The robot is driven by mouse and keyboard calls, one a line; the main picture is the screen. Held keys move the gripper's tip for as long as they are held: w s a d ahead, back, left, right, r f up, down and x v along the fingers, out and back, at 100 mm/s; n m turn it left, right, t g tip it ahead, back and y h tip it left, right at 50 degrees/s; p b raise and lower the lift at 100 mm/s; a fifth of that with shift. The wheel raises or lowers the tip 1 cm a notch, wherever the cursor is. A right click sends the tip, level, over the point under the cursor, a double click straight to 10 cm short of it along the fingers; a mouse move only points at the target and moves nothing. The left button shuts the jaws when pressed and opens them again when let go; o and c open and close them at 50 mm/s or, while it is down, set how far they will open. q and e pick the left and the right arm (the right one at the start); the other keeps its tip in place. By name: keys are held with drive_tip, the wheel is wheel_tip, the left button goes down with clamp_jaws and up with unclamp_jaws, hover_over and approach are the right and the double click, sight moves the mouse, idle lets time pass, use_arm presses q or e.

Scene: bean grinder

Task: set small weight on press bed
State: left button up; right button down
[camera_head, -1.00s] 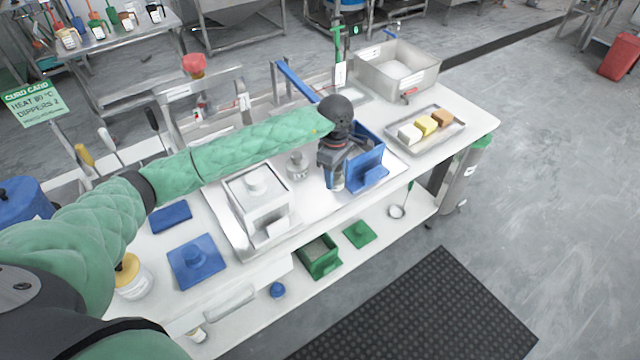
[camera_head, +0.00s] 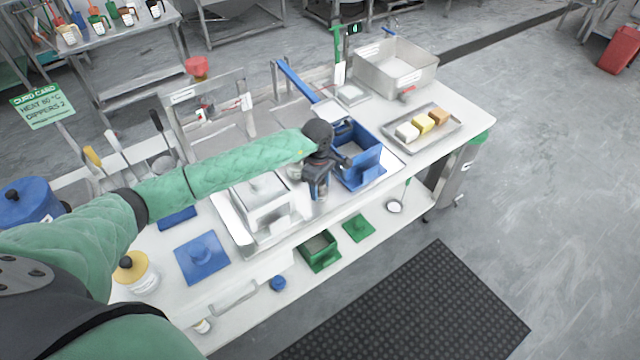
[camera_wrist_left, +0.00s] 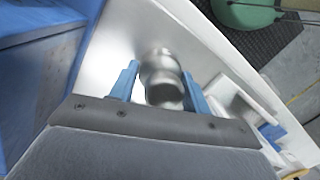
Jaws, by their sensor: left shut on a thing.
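My left gripper (camera_head: 318,186) is over the steel tray, between the white box mould and the blue box mould. In the left wrist view, its two blue fingers (camera_wrist_left: 160,85) are shut on a small shiny metal weight (camera_wrist_left: 162,72), which is upright between them. The tray (camera_head: 236,234), apparently the press bed, has a raised rim and carries the white mould (camera_head: 268,222) with a knobbed lid. The blue mould (camera_head: 362,172) is just right of the gripper. The gripper hides much of the tray near it, and I cannot tell whether the weight touches the surface. My right gripper is out of view.
A shallow tray (camera_head: 456,138) with several cheese blocks and a deep steel basin (camera_head: 428,80) are at the right. A green box (camera_head: 319,254) and green lid (camera_head: 358,229) are on the lower shelf.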

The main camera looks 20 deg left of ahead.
use_arm(q)
drive_tip(key=shift+f, duration=0.1)
drive_tip(key=o, duration=1.3)
drive_tip(key=shift+o, duration=0.2)
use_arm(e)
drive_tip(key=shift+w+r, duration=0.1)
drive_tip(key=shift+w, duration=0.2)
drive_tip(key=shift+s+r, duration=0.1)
